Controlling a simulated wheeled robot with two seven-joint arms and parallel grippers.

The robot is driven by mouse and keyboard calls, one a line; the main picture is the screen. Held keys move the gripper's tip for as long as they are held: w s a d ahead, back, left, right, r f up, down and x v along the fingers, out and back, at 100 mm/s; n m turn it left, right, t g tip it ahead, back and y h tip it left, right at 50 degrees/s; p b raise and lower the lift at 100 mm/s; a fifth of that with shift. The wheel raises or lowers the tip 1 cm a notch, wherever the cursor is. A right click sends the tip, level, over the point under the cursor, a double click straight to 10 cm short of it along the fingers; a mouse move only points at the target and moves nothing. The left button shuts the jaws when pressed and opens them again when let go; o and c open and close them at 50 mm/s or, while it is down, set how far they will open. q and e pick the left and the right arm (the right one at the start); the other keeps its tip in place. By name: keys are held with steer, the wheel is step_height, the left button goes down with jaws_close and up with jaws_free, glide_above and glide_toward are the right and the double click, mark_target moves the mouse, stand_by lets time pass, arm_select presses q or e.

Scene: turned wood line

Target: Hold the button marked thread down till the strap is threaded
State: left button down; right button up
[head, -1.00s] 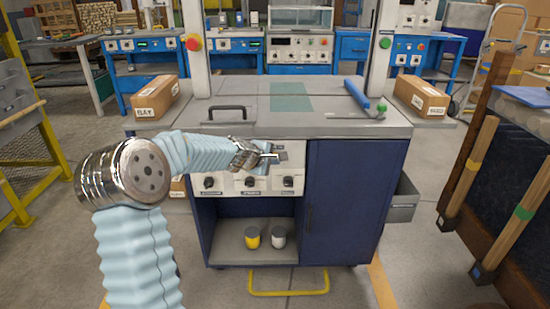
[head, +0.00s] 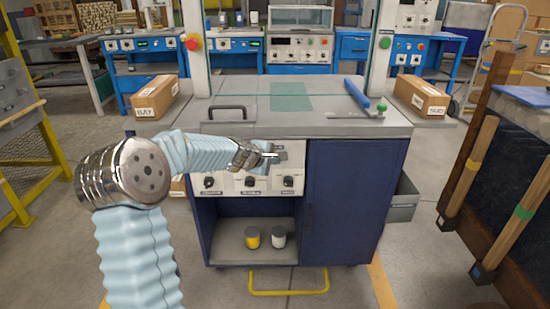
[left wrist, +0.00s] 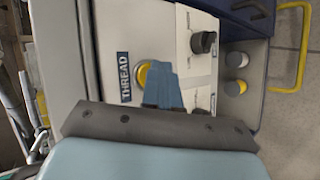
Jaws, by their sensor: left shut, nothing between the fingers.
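The button marked thread (left wrist: 141,76) shows in the left wrist view as a yellow-ringed round button beside a blue THREAD label (left wrist: 124,77). It sits on the pale front panel (head: 223,186) of the machine. My left gripper (head: 274,157) is shut and empty, with its tips at the panel's upper right part. In the left wrist view its blue fingers (left wrist: 160,68) overlap the button and hide part of it. I cannot tell how far the button is pressed. I cannot clearly make out the strap. My right gripper is not in view.
Black knobs (head: 250,182) line the panel just below my gripper. A black handle (head: 227,109) and a blue bar (head: 357,92) lie on the grey top. Cardboard boxes (head: 157,98) flank the machine. Yellow and white cups (head: 253,237) stand on the shelf below.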

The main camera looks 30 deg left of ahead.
arm_select(q)
steer(key=shift+s+d+b, duration=0.4)
steer(key=shift+s+b, duration=0.1)
steer(key=shift+s, duration=0.2)
steer(key=s+d, duration=0.1)
steer(key=s+b, duration=0.1)
steer(key=s, duration=0.1)
steer(key=s+d+b, duration=0.1)
steer(key=shift+s+d, duration=0.15)
steer(key=shift+d, duration=0.15)
stand_by(0.4)
